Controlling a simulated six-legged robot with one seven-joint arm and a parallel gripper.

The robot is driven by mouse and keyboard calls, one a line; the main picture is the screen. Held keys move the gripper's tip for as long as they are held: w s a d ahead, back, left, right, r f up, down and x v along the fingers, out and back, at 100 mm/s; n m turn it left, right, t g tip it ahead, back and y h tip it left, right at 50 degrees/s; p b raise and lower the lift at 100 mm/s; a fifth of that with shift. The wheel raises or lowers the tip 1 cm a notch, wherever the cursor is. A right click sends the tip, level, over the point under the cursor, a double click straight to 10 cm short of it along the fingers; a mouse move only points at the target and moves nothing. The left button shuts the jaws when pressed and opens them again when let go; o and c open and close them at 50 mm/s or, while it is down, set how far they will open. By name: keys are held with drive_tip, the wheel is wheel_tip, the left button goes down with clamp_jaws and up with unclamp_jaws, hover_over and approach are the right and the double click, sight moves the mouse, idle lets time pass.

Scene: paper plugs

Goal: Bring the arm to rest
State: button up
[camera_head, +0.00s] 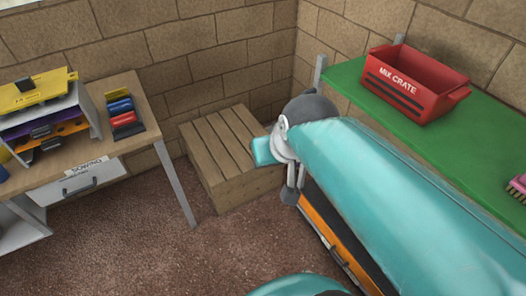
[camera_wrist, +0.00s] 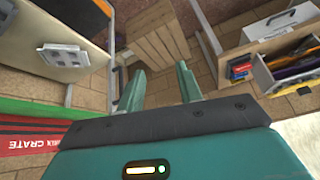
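My gripper (camera_wrist: 160,82) is in the wrist view with its two teal fingers apart and nothing between them. In the head view my teal arm reaches from the lower right toward the middle of the picture and ends in a grey wrist. The fingers cannot be made out clearly there. The arm's end is in front of the wooden slatted box (camera_head: 222,150) and beside the green shelf (camera_head: 345,72). The slatted box also shows beyond the fingers in the wrist view (camera_wrist: 158,45).
A red crate (camera_head: 415,85) stands on the green shelf, with a pink brush (camera_head: 519,187) at its right edge. A desk (camera_head: 135,88) at left bears a paper rack (camera_head: 45,120) and coloured items (camera_head: 122,115). Orange-fronted drawers (camera_head: 335,235) are under the shelf. Brown floor (camera_head: 140,245) is open between.

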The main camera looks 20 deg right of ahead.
drive_tip(key=shift+n, duration=0.6)
drive_tip(key=s, duration=0.1)
drive_tip(key=s+a, duration=0.1)
drive_tip(key=s+r, duration=0.1)
drive_tip(key=s, duration=0.1)
drive_tip(key=shift+a, duration=0.4)
